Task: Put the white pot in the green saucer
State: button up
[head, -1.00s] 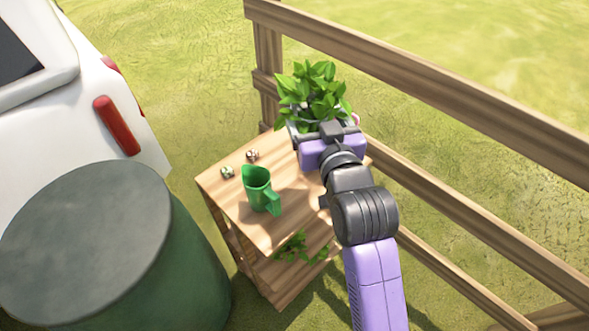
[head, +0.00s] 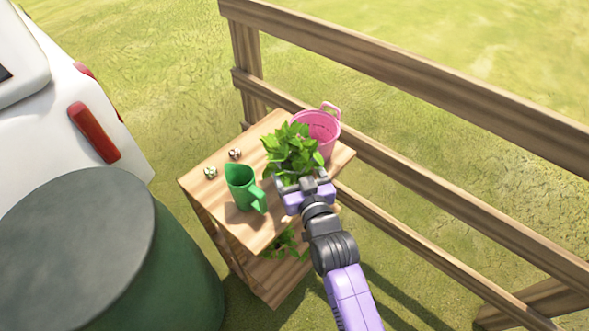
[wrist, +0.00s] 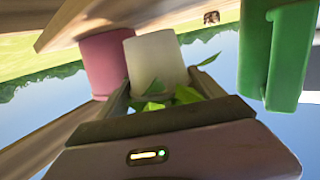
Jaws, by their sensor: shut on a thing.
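The leafy green plant (head: 290,148) is in front of my gripper (head: 296,182) in the head view, over the wooden stand. Its white pot (wrist: 157,58) shows upside down in the wrist view, between the fingers of my gripper (wrist: 162,88), which are shut on it. In the head view the leaves and gripper hide the pot. I cannot tell whether its base touches the stand top. I see no green saucer in either view.
A pink bucket (head: 318,132) stands behind the plant on the wooden stand (head: 262,232). A wooden fence (head: 400,88) runs behind. A green barrel (head: 160,262) stands front left.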

jog(key=shift+f, duration=0.95)
jog(key=shift+f+b, duration=0.2)
jog(key=shift+b, duration=0.1)
jog(key=o, duration=1.9)
jog(key=shift+r, duration=0.2)
jog(key=v, duration=1.2)
jog(key=shift+p, duration=0.3)
